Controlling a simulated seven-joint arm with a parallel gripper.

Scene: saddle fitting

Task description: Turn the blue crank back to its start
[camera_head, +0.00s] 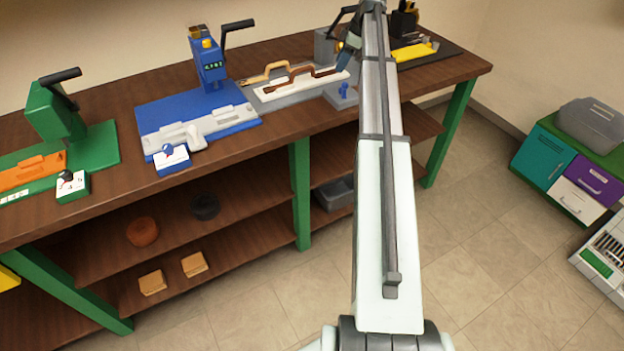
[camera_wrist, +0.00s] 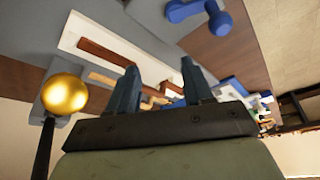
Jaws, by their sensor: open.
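A small blue crank-like part (camera_head: 345,90) stands on a grey plate on the bench, just left of my arm. It also shows at the top of the wrist view (camera_wrist: 200,12), beyond my fingertips and apart from them. My gripper (camera_wrist: 160,82) is open, with nothing between its fingers. In the head view my arm hides most of the gripper. A blue press (camera_head: 210,70) with a black lever (camera_head: 238,27) stands on a blue base further left. I cannot tell the crank's turn angle.
A gold ball (camera_wrist: 64,93) on a black rod is close to my gripper's left in the wrist view. A white tray with brown handles (camera_head: 310,84) lies left of the blue part. A green press (camera_head: 58,112) stands far left.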

